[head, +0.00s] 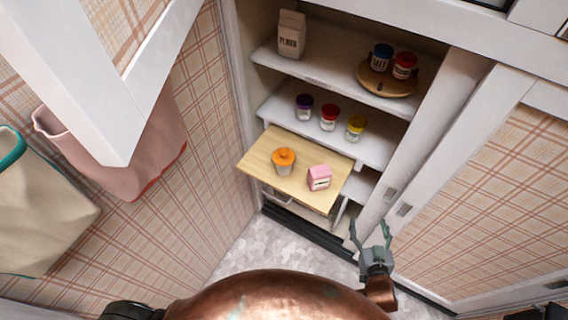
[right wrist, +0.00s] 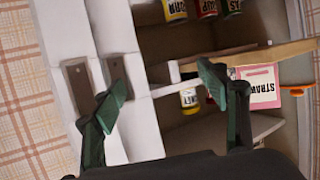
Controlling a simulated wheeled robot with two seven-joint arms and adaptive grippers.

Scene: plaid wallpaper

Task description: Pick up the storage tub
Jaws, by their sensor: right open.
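The storage tub, which I take to be the small grey tub with an orange lid (head: 284,163), stands upright on a pale wooden pull-out board (head: 258,162) in the cupboard. In the right wrist view an orange edge, seemingly its lid (right wrist: 298,88), shows at the right, mostly hidden behind a pink carton. My right gripper (head: 370,230) is open and empty, in front of the cupboard, below and to the right of the board and apart from the tub. Its spread fingers (right wrist: 164,82) also show in the right wrist view. My left gripper is not in view.
The pink carton (head: 319,178) stands to the right of the tub on the board. Jars (head: 329,118) stand on the shelf above; a turntable (head: 386,82) and a flour-like bag (head: 291,35) are higher. A white door frame (head: 420,180) rises beside my right gripper.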

